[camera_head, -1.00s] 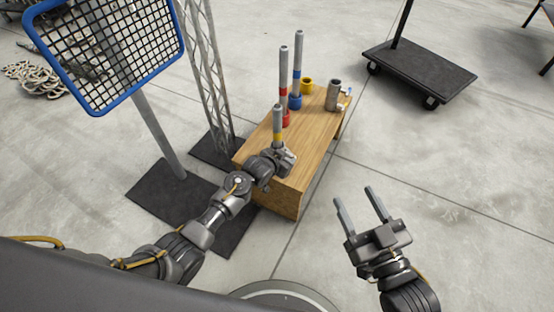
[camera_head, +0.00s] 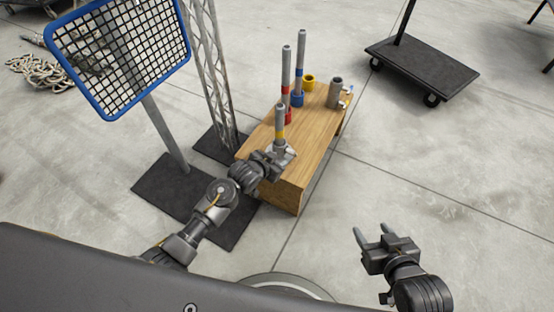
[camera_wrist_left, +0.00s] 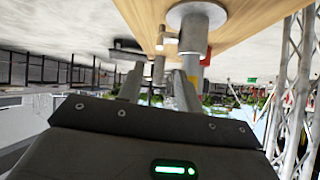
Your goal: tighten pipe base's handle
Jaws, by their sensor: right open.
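A grey pipe with a yellow band (camera_head: 280,122) stands upright in its pipe base near the front end of the wooden bench. My left gripper (camera_head: 282,156) is at the foot of this pipe and covers most of the base. My right gripper (camera_head: 374,236) is open and empty above the floor, right of the bench.
On the wooden bench (camera_head: 315,135) stand a red-banded pipe (camera_head: 286,75), a blue-banded pipe (camera_head: 300,60), a yellow ring (camera_head: 309,82) and a grey fitting (camera_head: 335,93). A truss (camera_head: 208,80) and blue-framed grid (camera_head: 118,55) stand left.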

